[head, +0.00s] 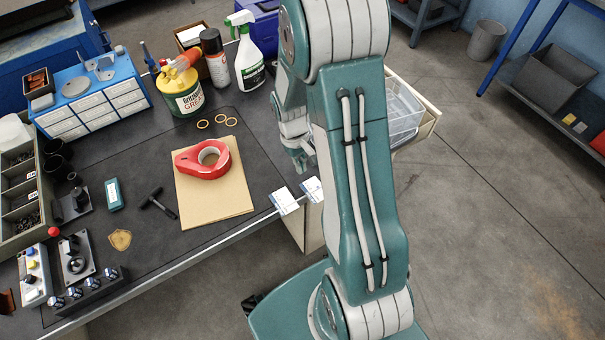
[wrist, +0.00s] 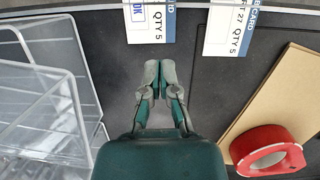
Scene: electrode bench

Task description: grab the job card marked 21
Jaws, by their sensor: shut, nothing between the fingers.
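Two white job cards with blue headers lie at the bench's front edge. In the wrist view, the right card (wrist: 232,30) reads 27 and QTY 5. The left card (wrist: 152,28) shows QTY 5, but its number is not readable. In the head view they are the left card (head: 284,201) and the right card (head: 312,189), with print too small to read. My gripper (wrist: 152,66) is shut and empty, its tips just short of the left card in the wrist view. In the head view my gripper (head: 303,166) is partly hidden by my arm.
A red tape dispenser (head: 203,158) sits on a tan pad (head: 215,201) beside the cards. Several rings (head: 204,124), a grease can (head: 187,99) and a spray bottle (head: 248,62) stand farther back.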

